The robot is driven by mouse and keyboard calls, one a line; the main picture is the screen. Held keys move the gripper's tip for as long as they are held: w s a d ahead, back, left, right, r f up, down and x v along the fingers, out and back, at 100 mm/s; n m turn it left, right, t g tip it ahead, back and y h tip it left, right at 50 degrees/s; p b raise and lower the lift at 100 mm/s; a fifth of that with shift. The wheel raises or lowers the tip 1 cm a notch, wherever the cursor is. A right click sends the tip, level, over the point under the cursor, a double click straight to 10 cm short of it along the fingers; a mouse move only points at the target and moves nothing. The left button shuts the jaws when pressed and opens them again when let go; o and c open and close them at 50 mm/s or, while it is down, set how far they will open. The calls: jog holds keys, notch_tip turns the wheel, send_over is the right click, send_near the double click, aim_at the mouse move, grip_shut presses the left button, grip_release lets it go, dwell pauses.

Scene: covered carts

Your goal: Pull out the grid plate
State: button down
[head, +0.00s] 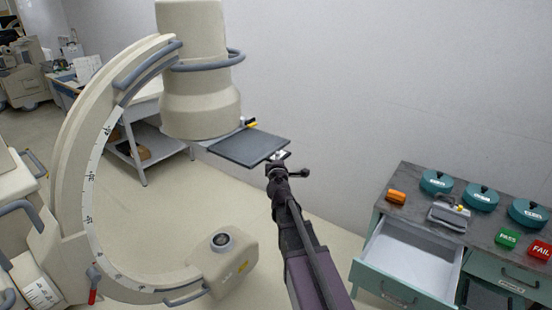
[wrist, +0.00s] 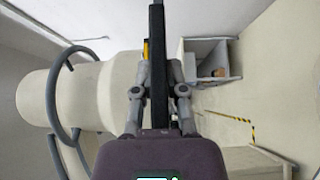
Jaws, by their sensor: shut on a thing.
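The grid plate (head: 250,146) is a dark grey flat plate, held roughly level at the lower right of the beige cylindrical detector head (head: 200,100) of the C-arm. My gripper (head: 277,163) is shut on the plate's near right edge. In the wrist view the plate (wrist: 158,60) shows edge-on as a dark bar between the fingers of my gripper (wrist: 158,95), with the detector (wrist: 95,95) to its left. A small yellow and black part (head: 250,124) shows by the detector's lower edge. I cannot tell whether the plate's far side touches the detector.
A cabinet (head: 415,190) at the right has an open, empty-looking drawer (head: 405,262). The C-arm's lower box (head: 222,262) stands below left. A desk stands behind.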

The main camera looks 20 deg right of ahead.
jog(key=shift+s+d, duration=0.8)
jog(key=shift+s, duration=0.3)
jog(key=shift+s+d, duration=0.8)
jog(key=shift+s, duration=0.3)
dwell(0.5)
